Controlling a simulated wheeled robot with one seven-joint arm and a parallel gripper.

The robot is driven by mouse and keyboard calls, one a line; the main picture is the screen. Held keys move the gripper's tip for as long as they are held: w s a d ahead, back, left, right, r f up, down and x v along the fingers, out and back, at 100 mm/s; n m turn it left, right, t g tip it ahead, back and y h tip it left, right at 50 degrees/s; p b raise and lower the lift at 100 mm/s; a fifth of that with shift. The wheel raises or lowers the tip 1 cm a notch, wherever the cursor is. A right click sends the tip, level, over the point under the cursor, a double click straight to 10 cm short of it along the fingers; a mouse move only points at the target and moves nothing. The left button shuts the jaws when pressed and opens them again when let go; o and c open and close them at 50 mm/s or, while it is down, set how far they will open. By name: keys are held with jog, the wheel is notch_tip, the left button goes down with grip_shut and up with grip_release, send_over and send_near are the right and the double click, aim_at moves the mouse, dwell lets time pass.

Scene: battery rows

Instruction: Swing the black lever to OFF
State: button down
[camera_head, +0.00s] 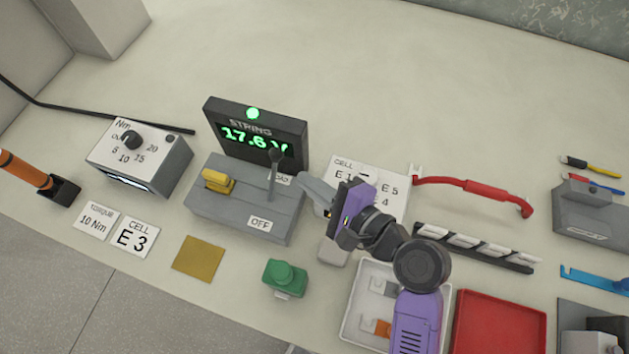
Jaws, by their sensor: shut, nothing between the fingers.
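An OFF label (260,223) is on the near side of the box. Another label (281,179), partly hidden, is behind the lever, on its far side. The lever leans toward this far label, away from OFF. My gripper (303,183) is shut and empty, just right of the lever, its grey fingers pointing left. A small gap seems to show between fingertips and lever; exact depth is unclear.
The black display (256,155) reads STRING 17.6 V with a green lamp lit. A torque unit (160,170) stands left.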

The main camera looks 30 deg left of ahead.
aim_at(273, 176)
jog(key=x, duration=0.6)
jog(key=shift+a+p, duration=0.2)
jog(key=shift+p, duration=0.1)
